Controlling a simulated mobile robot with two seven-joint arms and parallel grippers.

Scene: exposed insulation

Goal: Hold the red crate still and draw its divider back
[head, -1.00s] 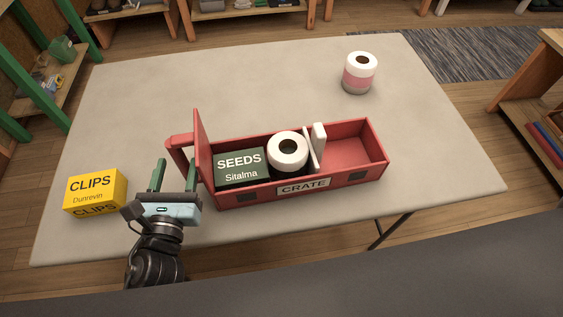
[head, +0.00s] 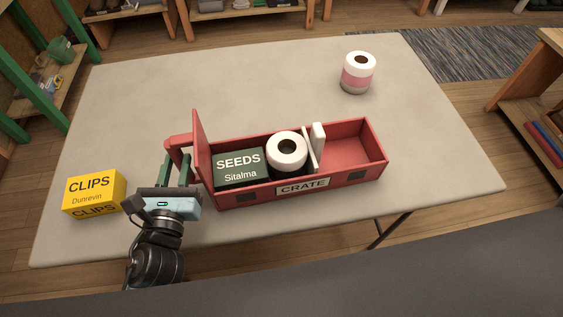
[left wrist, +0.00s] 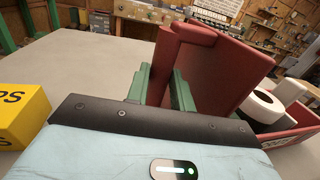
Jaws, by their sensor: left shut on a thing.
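The red crate (head: 350,183) stands on the table, long side towards me, with a tall red end wall and a handle (head: 180,142) at its left end. Its divider (head: 313,148) is a white upright panel with a thick white grip, standing across the crate right of the middle. My left gripper (head: 177,168) is at the left end, shut on the handle. In the left wrist view its green fingers (left wrist: 162,88) stand on both sides of the red handle (left wrist: 166,70). My right gripper does not show.
A dark green SEEDS box (head: 238,167) and a white roll (head: 287,150) sit in the crate left of the divider; the right compartment is empty. A yellow CLIPS box (head: 94,193) stands left of my gripper. A pink-banded roll (head: 358,72) stands far back right.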

